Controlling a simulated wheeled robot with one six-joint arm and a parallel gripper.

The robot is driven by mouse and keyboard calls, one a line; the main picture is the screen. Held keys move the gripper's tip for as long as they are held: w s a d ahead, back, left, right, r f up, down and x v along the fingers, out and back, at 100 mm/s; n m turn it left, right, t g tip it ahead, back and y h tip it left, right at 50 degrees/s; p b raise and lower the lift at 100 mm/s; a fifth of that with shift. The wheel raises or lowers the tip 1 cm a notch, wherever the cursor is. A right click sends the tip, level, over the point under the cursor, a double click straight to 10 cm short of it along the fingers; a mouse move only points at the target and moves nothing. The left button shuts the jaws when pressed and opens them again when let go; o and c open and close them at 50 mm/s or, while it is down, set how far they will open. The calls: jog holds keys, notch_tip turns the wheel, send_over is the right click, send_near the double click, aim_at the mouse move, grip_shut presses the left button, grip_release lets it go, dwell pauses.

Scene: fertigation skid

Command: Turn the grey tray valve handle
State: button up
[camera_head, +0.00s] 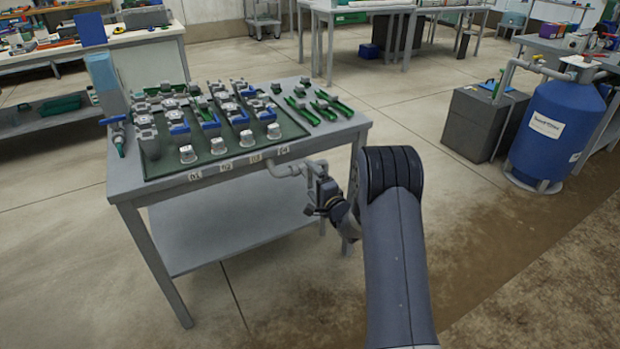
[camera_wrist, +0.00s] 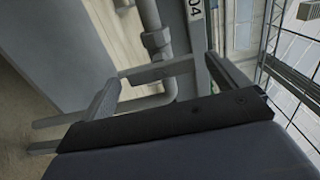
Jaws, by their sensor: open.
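The grey tray pipe with its valve fitting (camera_head: 318,168) comes out at the front right of the bench, below the tray edge. In the wrist view the grey pipe and its fitting (camera_wrist: 156,40) run down to an elbow. A flat grey bar, which looks like the valve handle (camera_wrist: 157,69), lies across the view between my fingers. My gripper (camera_head: 320,204) is open beside the lower part of the pipe. In the wrist view its fingers (camera_wrist: 162,72) stand on either side of the bar; I cannot tell whether they touch it. My gripper partly hides the valve in the head view.
The bench (camera_head: 118,182) carries a green tray (camera_head: 160,171) of grey and blue fittings. A blue-handled valve (camera_head: 116,121) is at its left. The lower shelf (camera_head: 215,228) is empty. A blue tank (camera_head: 555,130) and a dark box (camera_head: 484,124) stand on the right. Floor between is clear.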

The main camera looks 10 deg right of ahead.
jog(key=v, duration=0.8)
jog(key=shift+p, duration=0.4)
jog(key=b+x, duration=0.1)
jog(key=x, duration=0.9)
jog(key=shift+w+a, duration=0.15)
jog(key=shift+w, duration=0.25)
jog(key=shift+s, duration=0.1)
